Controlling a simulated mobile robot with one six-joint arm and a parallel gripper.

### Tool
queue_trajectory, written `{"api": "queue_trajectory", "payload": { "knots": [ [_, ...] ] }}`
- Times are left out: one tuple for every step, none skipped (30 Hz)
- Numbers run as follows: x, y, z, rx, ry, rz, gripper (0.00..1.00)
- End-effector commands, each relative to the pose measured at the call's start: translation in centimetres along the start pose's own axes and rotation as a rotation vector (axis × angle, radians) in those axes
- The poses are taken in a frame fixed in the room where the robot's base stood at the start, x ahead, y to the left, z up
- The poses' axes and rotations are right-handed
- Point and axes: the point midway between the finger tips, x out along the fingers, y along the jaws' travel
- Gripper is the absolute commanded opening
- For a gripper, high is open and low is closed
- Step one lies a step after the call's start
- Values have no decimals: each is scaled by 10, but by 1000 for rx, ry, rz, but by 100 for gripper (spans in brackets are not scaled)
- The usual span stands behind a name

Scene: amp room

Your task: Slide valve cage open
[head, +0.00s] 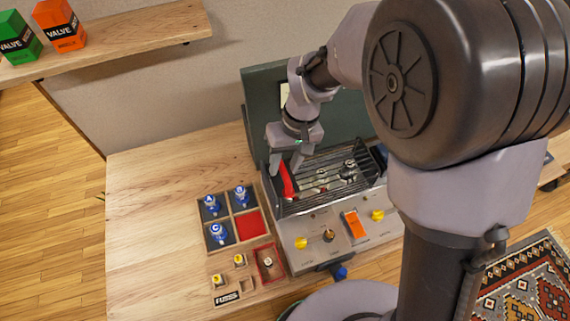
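The amp (300,232) stands on the wooden bench with a dark green panel raised behind it. Its valve cage (318,163) is a dark, barred frame over the amp's top, with a red handle (287,183) at its left end. Silvery parts show among the bars. My gripper (286,169) points down at the cage's left end, its two fingers spread apart. The red handle is between and just below the fingertips. I cannot tell whether a finger touches it.
A wooden tray (260,196) left of the amp holds blue-topped valves marked A, B and C, and has a red empty compartment. A fuse holder (227,298) sits in front. Valve boxes (60,25) stand on a shelf. The bench's left side (150,210) is clear.

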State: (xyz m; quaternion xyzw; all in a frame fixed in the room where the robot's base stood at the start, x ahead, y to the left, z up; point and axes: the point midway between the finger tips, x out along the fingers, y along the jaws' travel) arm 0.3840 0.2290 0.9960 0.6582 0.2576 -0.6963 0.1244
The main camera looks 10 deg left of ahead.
Motion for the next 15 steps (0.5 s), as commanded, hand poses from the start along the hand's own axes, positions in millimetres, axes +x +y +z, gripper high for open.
{"api": "queue_trajectory", "payload": {
  "knots": [
    [0,0,0,0,0,0,38],
    [0,0,0,0,0,0,38],
    [0,0,0,0,0,0,38],
    [0,0,0,0,0,0,38],
    [-1,0,0,0,0,0,38],
    [-1,0,0,0,0,0,34],
    [-1,0,0,0,0,0,28],
    [-1,0,0,0,0,0,22],
    [-1,0,0,0,0,0,14],
    [-1,0,0,0,0,0,8],
    [-1,0,0,0,0,0,3],
    [-1,0,0,0,0,0,0],
    [-1,0,0,0,1,0,0],
    [-1,0,0,0,0,0,0],
    [-1,0,0,0,1,0,0]
  ]
}}
